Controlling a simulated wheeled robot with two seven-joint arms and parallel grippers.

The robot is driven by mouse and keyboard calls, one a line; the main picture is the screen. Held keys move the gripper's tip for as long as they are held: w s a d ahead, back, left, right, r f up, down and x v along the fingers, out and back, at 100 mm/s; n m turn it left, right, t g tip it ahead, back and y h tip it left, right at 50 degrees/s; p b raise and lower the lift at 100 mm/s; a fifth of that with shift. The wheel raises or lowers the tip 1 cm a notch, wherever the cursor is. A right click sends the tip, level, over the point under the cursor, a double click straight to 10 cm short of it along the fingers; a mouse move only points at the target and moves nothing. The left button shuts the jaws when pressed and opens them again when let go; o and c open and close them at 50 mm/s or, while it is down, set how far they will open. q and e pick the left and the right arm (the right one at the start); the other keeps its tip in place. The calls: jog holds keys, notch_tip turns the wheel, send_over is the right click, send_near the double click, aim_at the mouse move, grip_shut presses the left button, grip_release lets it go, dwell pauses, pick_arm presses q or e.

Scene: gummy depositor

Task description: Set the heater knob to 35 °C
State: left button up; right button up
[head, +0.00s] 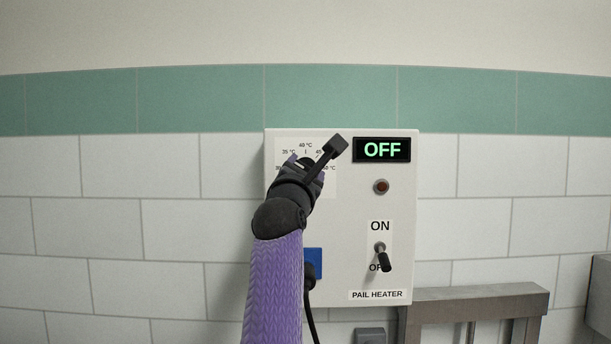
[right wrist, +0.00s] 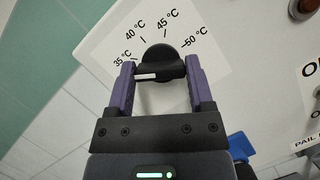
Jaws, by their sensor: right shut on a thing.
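The heater knob (right wrist: 161,60) is a black dial on a white scale plate (right wrist: 213,62) in the right wrist view. The 35, 40, 45 and 50 °C labels show around it. A white mark on the knob's grip bar points left, a little below the 35 °C tick. My right gripper (head: 306,164) is in front of the dial in the head view and hides most of the knob. The right wrist view shows its purple fingers (right wrist: 160,77) on both sides of the grip bar, shut on it. My left gripper is not in view.
The heater box (head: 342,215) hangs on a tiled wall. Its display (head: 382,150) reads OFF, above a dark red lamp (head: 381,187). The toggle switch (head: 381,256) points down to OFF. A blue socket (head: 313,262) with a black cable and a metal frame (head: 478,301) are below.

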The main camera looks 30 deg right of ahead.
jog(key=shift+m+g, duration=0.6)
jog(key=shift+m, duration=0.9)
jog(key=shift+h, duration=0.3)
jog(key=o, duration=1.3)
jog(key=shift+c, duration=0.2)
jog(key=b+v, duration=0.6)
jog(key=v, duration=0.4)
jog(key=shift+b, duration=0.3)
jog(key=shift+r, duration=0.15)
